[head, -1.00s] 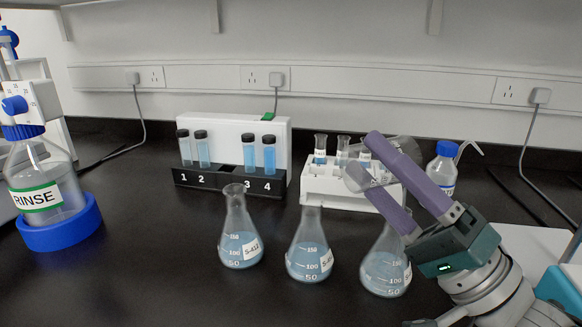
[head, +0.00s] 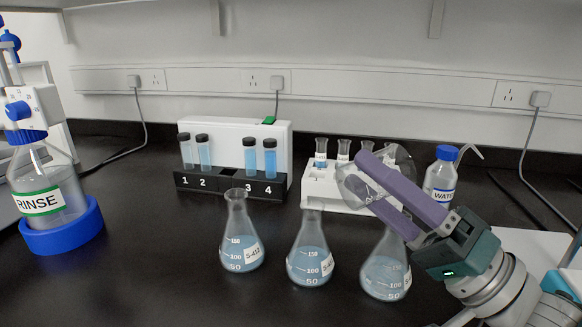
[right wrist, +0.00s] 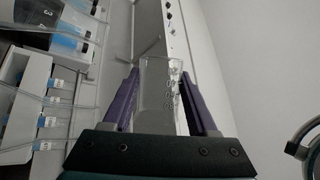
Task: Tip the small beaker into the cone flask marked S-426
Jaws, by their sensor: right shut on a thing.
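My right gripper (head: 372,180) is shut on the small clear beaker (head: 352,183), which tilts on its side above the right-hand flask. The right wrist view shows the beaker (right wrist: 158,88) between the purple fingers (right wrist: 160,102), with markings on its wall; no coloured liquid shows in it. Three cone flasks with pale blue liquid stand in a row: the left flask (head: 241,245), the middle flask (head: 309,262) and the right flask (head: 383,272). The left label seems to read S-412; the other two labels are turned and I cannot read them fully. My left gripper is out of view.
A white rack (head: 322,195) with small vials stands behind the beaker. A numbered rack (head: 215,185) of blue tubes is at the back. A wash bottle (head: 440,178) is close behind my right gripper. A RINSE bottle (head: 45,205) stands far left; the front left bench is clear.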

